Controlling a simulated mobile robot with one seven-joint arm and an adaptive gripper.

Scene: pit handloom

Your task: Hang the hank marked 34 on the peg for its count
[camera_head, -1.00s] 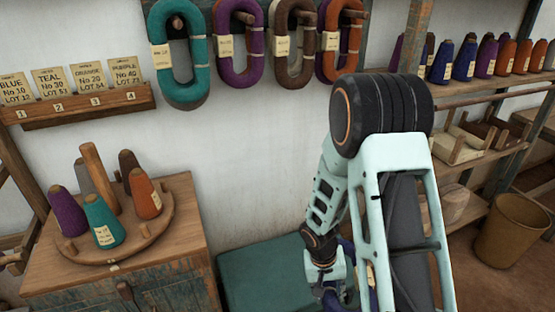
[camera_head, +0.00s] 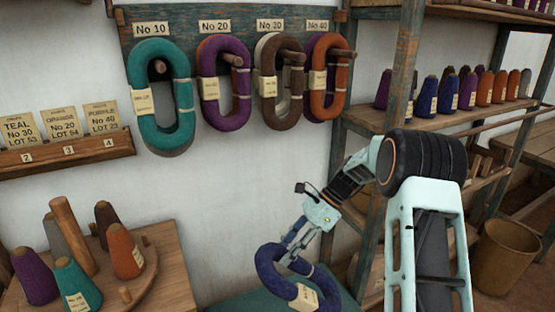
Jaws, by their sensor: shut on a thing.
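My gripper (camera_head: 292,258) is shut on a dark blue hank (camera_head: 267,275), gripping the upper part of its loop. The hank hangs tilted in front of the white wall, below the peg board, clear of the pegs. Its pale tag (camera_head: 304,297) faces me, but I cannot read its number. The peg board (camera_head: 185,22) carries a No 10 label (camera_head: 152,30), a No 20 label (camera_head: 214,27), a third label (camera_head: 270,25) too small to read surely, and a No 40 label (camera_head: 318,27). Below them hang a teal hank (camera_head: 150,130), a purple one (camera_head: 210,115), a brown one (camera_head: 267,110) and an orange one (camera_head: 318,100).
A card rail (camera_head: 70,152) with lot cards is on the left wall. A round stand with cones (camera_head: 122,250) sits on a wooden cabinet (camera_head: 170,285) at lower left. A shelf post (camera_head: 398,100) and shelves with cones (camera_head: 425,95) stand right. A bin (camera_head: 505,255) is lower right.

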